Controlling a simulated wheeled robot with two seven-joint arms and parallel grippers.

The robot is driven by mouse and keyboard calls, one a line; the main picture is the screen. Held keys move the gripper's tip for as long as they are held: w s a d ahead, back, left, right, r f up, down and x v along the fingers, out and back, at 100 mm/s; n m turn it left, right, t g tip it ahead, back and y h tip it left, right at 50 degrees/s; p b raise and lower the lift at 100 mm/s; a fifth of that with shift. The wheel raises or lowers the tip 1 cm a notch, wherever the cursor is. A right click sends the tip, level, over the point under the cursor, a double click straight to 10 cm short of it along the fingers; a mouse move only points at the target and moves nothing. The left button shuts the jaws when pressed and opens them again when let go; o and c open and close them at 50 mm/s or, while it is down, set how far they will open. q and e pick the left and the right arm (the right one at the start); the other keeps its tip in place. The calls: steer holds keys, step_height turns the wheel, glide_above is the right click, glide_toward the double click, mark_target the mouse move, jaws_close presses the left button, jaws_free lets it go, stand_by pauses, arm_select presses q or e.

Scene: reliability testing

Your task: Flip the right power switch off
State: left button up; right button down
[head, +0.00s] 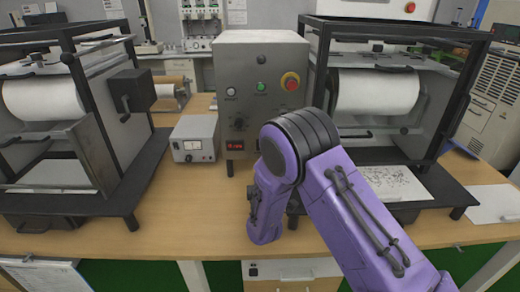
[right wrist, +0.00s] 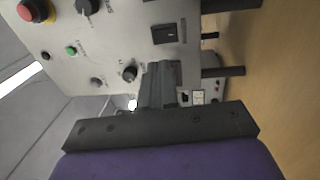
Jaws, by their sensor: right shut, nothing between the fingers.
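The grey control box (head: 258,75) stands at the centre of the table. In the head view its left power switch (head: 235,146) shows red, and my purple right arm hides the area to its right. In the right wrist view, which is turned sideways, the box (right wrist: 120,45) carries a dark right power switch (right wrist: 168,33); I cannot tell its rocker position. My right gripper (right wrist: 160,83) is shut and empty, in front of the box's lower front and beside that switch in the picture. Whether it touches the box is unclear. My left gripper is not in view.
A small meter box (head: 195,138) stands left of the control box. Framed roller machines (head: 75,100) (head: 385,95) flank both sides. A red emergency button (head: 290,81) and knobs project from the panel. Bare wooden tabletop (head: 180,205) lies in front.

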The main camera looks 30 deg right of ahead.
steer(key=p+x, duration=0.2)
steer(key=x, duration=0.9)
steer(key=shift+r, duration=0.1)
steer(key=shift+p, duration=0.3)
